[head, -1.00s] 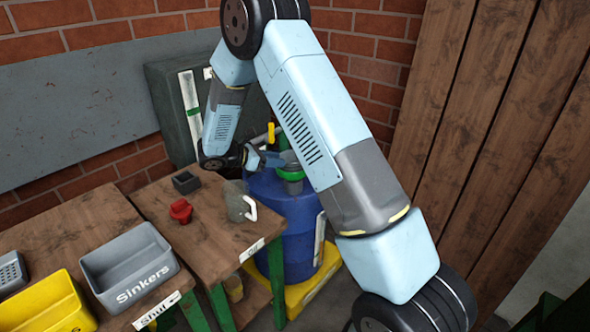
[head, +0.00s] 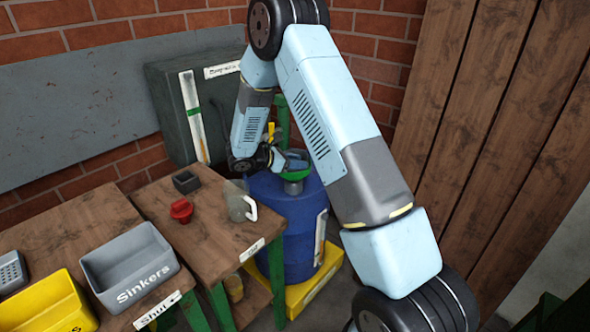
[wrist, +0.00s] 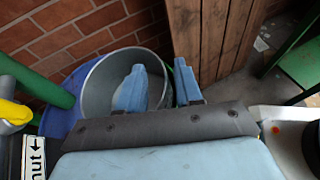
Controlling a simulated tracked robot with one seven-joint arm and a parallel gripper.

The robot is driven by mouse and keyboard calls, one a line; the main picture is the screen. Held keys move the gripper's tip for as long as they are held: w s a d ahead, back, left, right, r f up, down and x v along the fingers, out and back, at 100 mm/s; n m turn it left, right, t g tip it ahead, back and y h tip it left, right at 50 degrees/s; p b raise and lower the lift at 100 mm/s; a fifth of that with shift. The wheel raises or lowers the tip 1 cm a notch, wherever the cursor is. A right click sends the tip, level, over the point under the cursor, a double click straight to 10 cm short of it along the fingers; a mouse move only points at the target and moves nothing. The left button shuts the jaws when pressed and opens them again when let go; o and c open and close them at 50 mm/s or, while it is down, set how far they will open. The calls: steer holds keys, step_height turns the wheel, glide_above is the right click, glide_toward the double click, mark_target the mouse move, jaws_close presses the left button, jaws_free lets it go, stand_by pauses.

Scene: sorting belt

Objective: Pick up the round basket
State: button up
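A round grey open-topped container, which looks like the round basket (wrist: 98,92), fills the middle left of the wrist view. In the head view, a green-rimmed round piece (head: 298,174) with grey below it stands on top of the blue drum (head: 282,212); I cannot tell if this is the same container. My gripper (wrist: 158,66) is open over the container's right side. Its left finger shows against the container's inside and its right finger outside the rim. Contact cannot be made out. In the head view my gripper (head: 290,162) is over the drum top, partly hidden.
Left of the drum, a wooden table holds a clear jug (head: 238,203), a red knob-like piece (head: 181,210) and a dark square cup (head: 186,181). A grey Sinkers bin (head: 130,268) and a yellow bin (head: 45,305) stand nearer. A dark wall cabinet (head: 215,105) and brick wall are behind.

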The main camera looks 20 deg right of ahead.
jaws_close()
stand_by(0.7)
